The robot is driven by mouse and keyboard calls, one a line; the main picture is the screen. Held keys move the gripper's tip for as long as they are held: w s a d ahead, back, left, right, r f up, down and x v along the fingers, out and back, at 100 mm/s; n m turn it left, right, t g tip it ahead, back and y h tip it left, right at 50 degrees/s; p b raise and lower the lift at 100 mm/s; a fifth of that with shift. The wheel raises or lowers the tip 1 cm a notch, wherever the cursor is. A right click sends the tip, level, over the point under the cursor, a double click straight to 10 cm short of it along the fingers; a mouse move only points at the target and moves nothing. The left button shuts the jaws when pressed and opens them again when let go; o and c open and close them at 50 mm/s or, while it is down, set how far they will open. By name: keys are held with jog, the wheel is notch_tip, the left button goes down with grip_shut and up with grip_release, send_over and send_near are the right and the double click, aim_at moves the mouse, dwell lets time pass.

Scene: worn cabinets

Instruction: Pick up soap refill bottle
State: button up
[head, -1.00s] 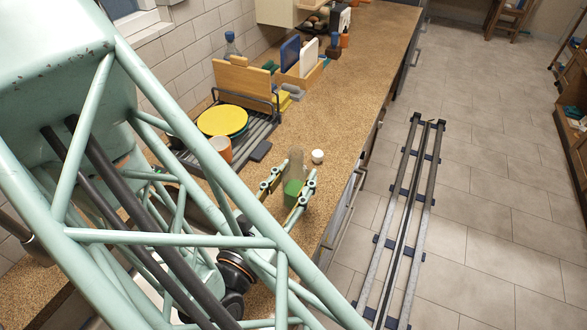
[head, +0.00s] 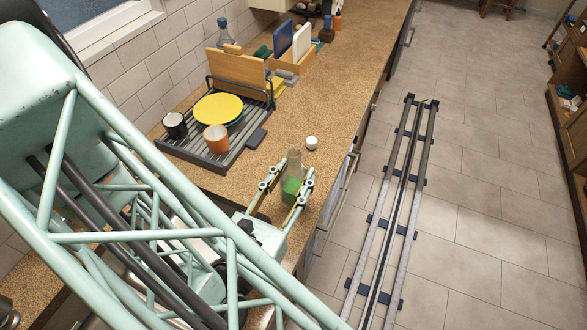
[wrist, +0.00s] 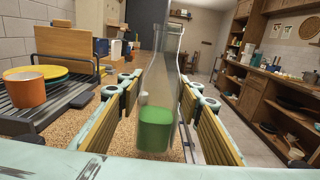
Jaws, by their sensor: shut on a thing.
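The soap refill bottle (head: 293,163) is a clear bottle with green liquid in its lower part. It stands upright between the two fingers of my gripper (head: 284,187), which is shut on it. In the wrist view, the bottle (wrist: 156,122) is in the middle with a yellowish finger pad on each side.
A dark dish rack (head: 232,155) holds a yellow plate (head: 218,107), an orange cup (head: 216,139) and a black cup (head: 174,125). A small white round item (head: 312,142) sits on the counter (head: 345,85) beyond the bottle.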

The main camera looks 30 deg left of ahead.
aim_at(298, 186)
jog(key=shift+s+d+r+p, duration=0.25)
jog(key=shift+s+d+p, duration=0.45)
jog(key=shift+p, duration=1.7)
jog(key=shift+s+d+p, duration=0.6)
jog(key=shift+d+p, duration=0.05)
jog(key=shift+p, duration=0.4)
jog(key=shift+s+d+p, duration=0.25)
jog(key=shift+d+p, duration=0.05)
jog(key=shift+p, duration=0.1)
jog(key=o, duration=0.4)
jog(key=c, duration=0.8)
